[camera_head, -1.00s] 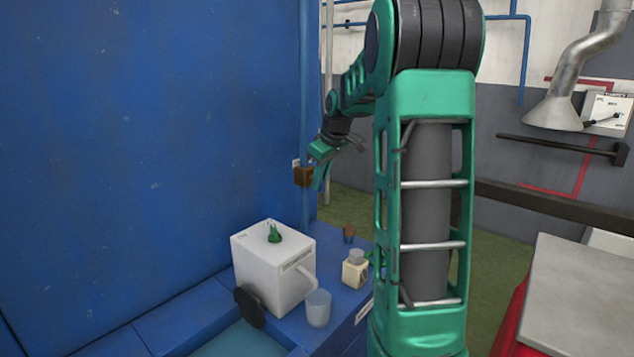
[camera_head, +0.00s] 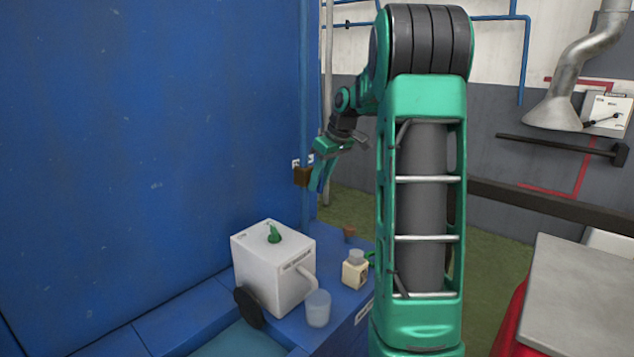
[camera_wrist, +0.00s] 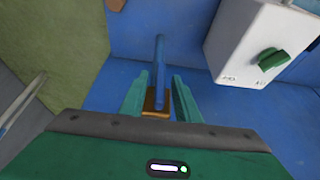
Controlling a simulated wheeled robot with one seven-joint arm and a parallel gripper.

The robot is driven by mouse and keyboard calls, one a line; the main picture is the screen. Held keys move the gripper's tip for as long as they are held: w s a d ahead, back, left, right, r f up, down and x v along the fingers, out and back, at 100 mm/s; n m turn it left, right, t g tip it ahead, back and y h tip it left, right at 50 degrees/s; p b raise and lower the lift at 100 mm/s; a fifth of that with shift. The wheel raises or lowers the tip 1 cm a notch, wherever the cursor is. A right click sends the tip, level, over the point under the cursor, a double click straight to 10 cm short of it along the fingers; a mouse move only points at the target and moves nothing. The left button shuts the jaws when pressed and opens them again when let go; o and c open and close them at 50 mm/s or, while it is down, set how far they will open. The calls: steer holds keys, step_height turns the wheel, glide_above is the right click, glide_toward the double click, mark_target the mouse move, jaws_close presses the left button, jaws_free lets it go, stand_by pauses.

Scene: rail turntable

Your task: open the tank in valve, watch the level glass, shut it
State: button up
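My gripper (camera_head: 322,178) is raised beside the blue wall, fingers pointing down. In the wrist view its two green fingers (camera_wrist: 160,88) stand apart. A blue bar (camera_wrist: 160,65) and a small brown block (camera_wrist: 150,112) show in the gap between them; I cannot tell whether the fingers touch either. In the head view the brown block (camera_head: 302,176) is at the wall's corner, just left of the fingertips, with small white labels above it. Which fitting is the tank in valve cannot be read. I cannot make out a level glass.
A white box (camera_head: 262,268) with a green knob (camera_head: 274,234) stands on the blue ledge, also at upper right in the wrist view (camera_wrist: 240,45). A clear cup (camera_head: 318,308), a small bottle (camera_head: 355,270) and a black disc (camera_head: 249,307) are close by. A grey-topped table (camera_head: 580,295) is at right.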

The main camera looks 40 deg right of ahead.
steer(key=v, duration=1)
steer(key=shift+r, duration=0.35)
steer(key=shift+s, duration=0.1)
steer(key=s+a+f+m+g, duration=0.2)
steer(key=s+a+f+m, duration=0.45)
steer(key=s+a, duration=0.7)
steer(key=s+a+f+g, duration=0.1)
steer(key=s+a+f, duration=0.2)
steer(key=s+f, duration=0.3)
steer(key=s+a+f+m+g, duration=0.1)
steer(key=s+a+f, duration=0.2)
steer(key=s+f, duration=0.3)
steer(key=s, duration=0.5)
steer(key=shift+s+a+f+g+h, duration=0.3)
steer(key=shift+s+a, duration=0.05)
steer(key=shift+m, duration=0.25)
